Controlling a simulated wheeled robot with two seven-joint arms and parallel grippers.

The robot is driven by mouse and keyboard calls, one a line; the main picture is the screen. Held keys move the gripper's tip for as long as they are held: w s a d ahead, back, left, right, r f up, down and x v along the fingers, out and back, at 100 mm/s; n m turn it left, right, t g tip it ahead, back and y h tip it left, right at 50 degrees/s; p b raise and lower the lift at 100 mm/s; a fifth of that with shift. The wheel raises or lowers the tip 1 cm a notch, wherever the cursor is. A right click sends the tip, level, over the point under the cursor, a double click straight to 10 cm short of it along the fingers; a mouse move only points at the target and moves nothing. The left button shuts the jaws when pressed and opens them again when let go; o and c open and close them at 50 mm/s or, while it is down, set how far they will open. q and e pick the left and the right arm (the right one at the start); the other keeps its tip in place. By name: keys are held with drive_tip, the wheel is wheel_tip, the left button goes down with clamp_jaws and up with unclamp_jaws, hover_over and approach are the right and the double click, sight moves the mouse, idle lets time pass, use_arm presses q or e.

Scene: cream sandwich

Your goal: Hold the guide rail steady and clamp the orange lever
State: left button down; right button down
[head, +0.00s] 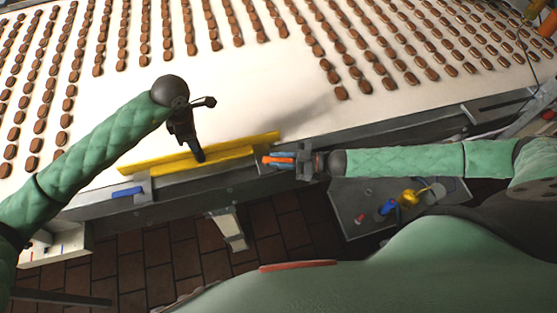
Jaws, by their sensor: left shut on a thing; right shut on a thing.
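The yellow guide rail (262,140) lies along the near edge of the white conveyor belt, tilted slightly up to the right. My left gripper (200,156) comes down from above and is shut on the rail near its middle. The orange lever (270,161) shows at the right part of the rail, just below it. My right gripper (293,161) reaches in from the right and is shut on the lever, with its fingers pointing left. The fingers hide part of the lever.
The white belt (290,85) carries rows of brown biscuits (341,93). A blue lever (127,192) sits on the grey frame to the left. A grey panel (350,205) with a blue knob (387,207) and a yellow part (408,197) is below my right arm. The brown tiled floor (180,262) is below.

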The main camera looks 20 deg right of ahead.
drive_tip(key=shift+w+d+r+n+g, duration=0.15)
drive_tip(key=shift+w+n+g, duration=0.15)
drive_tip(key=shift+n+g, duration=0.35)
drive_tip(key=c, duration=1.3)
unclamp_jaws()
drive_tip(key=v, duration=1.2)
drive_tip(key=shift+w+f, duration=0.1)
drive_tip(key=shift+f, duration=0.2)
